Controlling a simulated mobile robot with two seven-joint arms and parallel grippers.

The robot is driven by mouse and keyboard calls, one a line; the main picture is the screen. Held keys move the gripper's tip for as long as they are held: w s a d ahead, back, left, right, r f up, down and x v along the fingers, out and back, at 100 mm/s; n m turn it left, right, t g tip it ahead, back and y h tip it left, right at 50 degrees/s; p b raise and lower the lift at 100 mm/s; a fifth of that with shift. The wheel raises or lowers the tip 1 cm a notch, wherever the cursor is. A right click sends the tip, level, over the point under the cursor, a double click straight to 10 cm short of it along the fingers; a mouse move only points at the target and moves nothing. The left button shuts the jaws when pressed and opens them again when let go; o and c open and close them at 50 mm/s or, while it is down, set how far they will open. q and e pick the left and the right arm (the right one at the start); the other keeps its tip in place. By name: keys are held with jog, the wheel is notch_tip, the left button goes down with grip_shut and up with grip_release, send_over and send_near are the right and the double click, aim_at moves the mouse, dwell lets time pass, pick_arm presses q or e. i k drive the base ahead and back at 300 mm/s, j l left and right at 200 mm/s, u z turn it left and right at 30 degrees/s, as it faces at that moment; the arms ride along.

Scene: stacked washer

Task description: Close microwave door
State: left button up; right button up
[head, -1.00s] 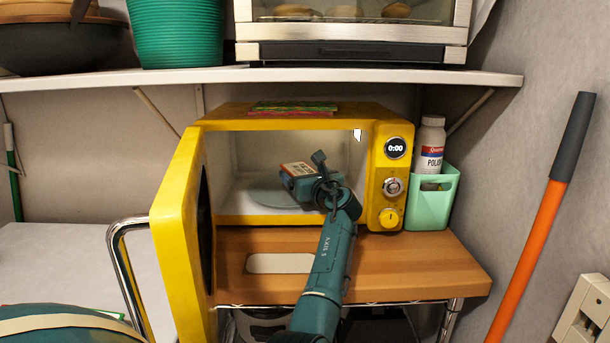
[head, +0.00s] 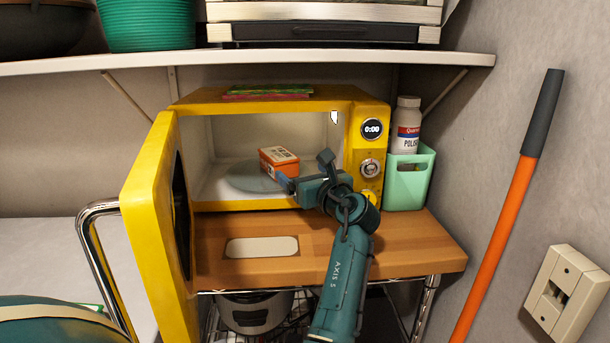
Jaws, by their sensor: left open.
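The yellow microwave (head: 270,104) stands on a wooden shelf, with its display reading 0:00. Its door (head: 148,215) is wide open, swung toward me on the left side. Inside, an orange and white box (head: 278,160) rests on the glass turntable (head: 243,177). My left gripper (head: 305,172) is open at the front of the cavity, just right of the box, with its fingers pointing inward. It looks empty and partly hides the opening's lower right and the lower knob. My right gripper is not in view.
A mint green holder (head: 410,180) with a white polish bottle (head: 406,125) stands right of the microwave. A chrome rail (head: 90,245) is close to the open door. An orange pole (head: 495,240) leans at the right. An upper shelf (head: 300,58) runs above.

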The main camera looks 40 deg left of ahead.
aim_at(164, 250)
jog(key=k+l, duration=0.55)
jog(key=l, duration=0.15)
jog(key=k+l, duration=0.6)
jog(key=l, duration=0.15)
